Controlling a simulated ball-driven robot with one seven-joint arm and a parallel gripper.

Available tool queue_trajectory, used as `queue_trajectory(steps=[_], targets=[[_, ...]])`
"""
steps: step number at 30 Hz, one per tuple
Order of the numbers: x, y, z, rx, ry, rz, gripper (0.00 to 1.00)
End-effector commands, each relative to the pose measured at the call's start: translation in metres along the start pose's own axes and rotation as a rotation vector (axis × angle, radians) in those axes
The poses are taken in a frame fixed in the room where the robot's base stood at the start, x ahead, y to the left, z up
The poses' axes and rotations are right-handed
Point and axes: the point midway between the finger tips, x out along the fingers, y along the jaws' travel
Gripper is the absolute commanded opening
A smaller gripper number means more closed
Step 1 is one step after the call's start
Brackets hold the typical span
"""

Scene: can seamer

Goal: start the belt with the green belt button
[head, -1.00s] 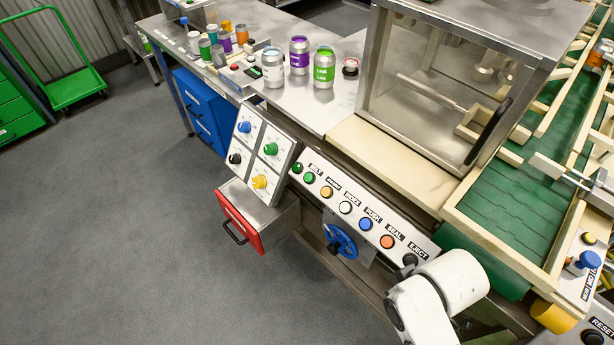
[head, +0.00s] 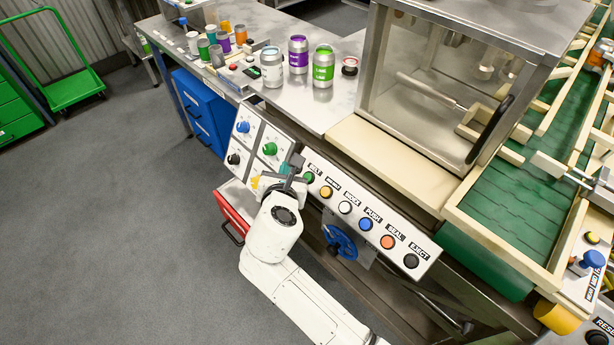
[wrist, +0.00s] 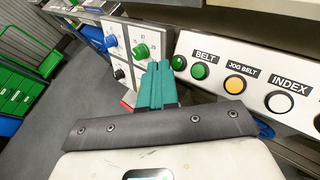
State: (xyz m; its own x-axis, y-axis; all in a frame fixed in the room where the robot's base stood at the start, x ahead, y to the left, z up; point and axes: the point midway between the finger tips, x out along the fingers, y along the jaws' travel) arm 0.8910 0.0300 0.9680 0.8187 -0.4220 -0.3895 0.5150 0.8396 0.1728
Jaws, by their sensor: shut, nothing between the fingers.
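The green belt button (head: 309,178) is at the left end of the sloped white button panel (head: 340,200), below its BELT label. In the wrist view, the green belt button (wrist: 199,71) lies right of my fingertips. A second green round piece (wrist: 179,62) sits just left of it at the panel's end. My gripper (head: 296,160) is shut and empty. In the wrist view, the teal fingers of my gripper (wrist: 158,66) point toward the gap between the knob box and the panel. I see no contact with the button.
The knob box (head: 252,125) with blue, green, black and yellow knobs stands close left. Jog belt, index and other buttons run rightward. A red drawer (head: 228,215) and a blue handwheel (head: 340,241) are below. Cans (head: 298,55) stand on the bench.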

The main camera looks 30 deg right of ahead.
Motion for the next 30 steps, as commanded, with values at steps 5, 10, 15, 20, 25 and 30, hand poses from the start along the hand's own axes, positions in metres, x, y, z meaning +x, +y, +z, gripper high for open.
queue_trajectory(steps=[5, 10, 15, 20, 25, 30], targets=[[0.0, 0.005, 0.001, -0.045, -0.011, 0.007, 0.0], [0.0, 0.005, 0.001, -0.041, -0.01, 0.006, 0.0], [0.004, 0.001, -0.003, -0.039, -0.01, 0.005, 0.0], [0.016, -0.008, -0.014, -0.037, -0.009, 0.004, 0.0], [0.033, -0.019, -0.025, -0.037, -0.01, 0.005, 0.0], [0.047, -0.031, -0.033, -0.037, -0.009, 0.004, 0.0]])
